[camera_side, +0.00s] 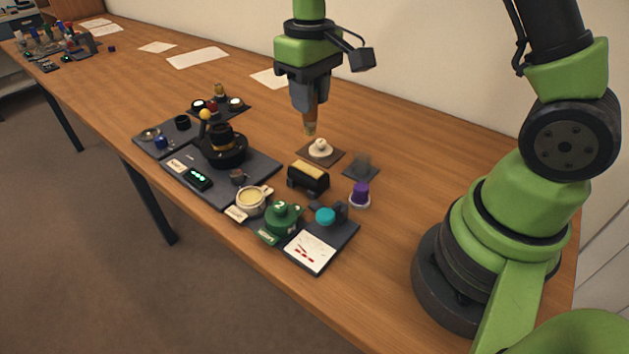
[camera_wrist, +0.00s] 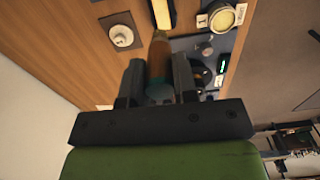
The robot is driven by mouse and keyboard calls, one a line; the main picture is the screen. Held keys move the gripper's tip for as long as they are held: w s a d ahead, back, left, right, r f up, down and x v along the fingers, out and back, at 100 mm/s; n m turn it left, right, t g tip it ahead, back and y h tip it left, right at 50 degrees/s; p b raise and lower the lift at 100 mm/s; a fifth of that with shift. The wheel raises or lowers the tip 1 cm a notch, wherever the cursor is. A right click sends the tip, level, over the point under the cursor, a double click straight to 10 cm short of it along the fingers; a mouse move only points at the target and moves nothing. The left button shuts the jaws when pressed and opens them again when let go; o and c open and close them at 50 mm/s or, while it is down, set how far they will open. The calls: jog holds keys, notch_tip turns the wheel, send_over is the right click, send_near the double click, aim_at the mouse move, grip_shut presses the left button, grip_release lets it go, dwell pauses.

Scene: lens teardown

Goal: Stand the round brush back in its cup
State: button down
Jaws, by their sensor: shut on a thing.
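My gripper (camera_side: 311,100) is shut on the round brush (camera_side: 311,128) and holds it upright, tip down, above the table. The brush has a brown body and a paler tip. In the wrist view the brush (camera_wrist: 160,62) sits between the two dark fingers.
A black block with a yellow top (camera_side: 308,178), a purple-topped piece (camera_side: 360,194) and a dark grey piece on a pad (camera_side: 362,165) stand nearby. The grey mat (camera_side: 262,165) holds a black round fixture. A green pot (camera_side: 283,218) stands in front. Papers lie at the back.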

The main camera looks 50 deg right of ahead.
jog(key=s+d+f, duration=0.5)
jog(key=d+f, duration=0.3)
jog(key=d, duration=0.1)
jog(key=shift+s+d, duration=0.3)
jog(key=shift+d, duration=0.1)
dwell(0.5)
jog(key=shift+f, duration=1.65)
jog(key=shift+f, duration=0.4)
jog(key=shift+c, duration=1.7)
grip_release()
